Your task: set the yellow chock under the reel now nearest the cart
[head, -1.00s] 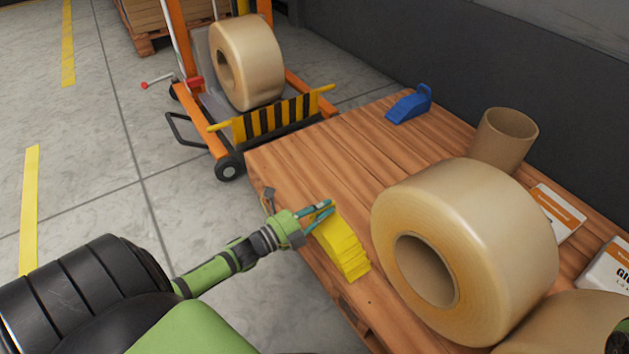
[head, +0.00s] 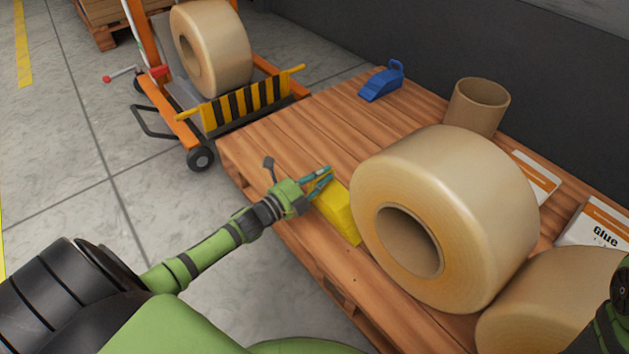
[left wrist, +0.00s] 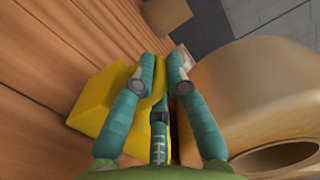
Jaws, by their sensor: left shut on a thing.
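The yellow chock (head: 338,212) is at the near edge of the wooden pallet, just left of the large tan reel (head: 450,190). My left gripper (head: 322,181) is shut on the chock at its far end. In the left wrist view the chock (left wrist: 97,108) shows left of and between the fingers (left wrist: 164,70), and the reel (left wrist: 262,85) is close on the right. I cannot tell whether the chock touches the reel or the boards. This reel is the one on the pallet nearest the cart (head: 200,120). My right gripper is out of view.
A second reel (head: 560,305) lies at the lower right. The cart carries another reel (head: 213,48) behind a striped plate. A blue chock-like piece (head: 382,82), a cardboard tube (head: 478,106) and glue boxes (head: 597,222) stand on the pallet (head: 290,130).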

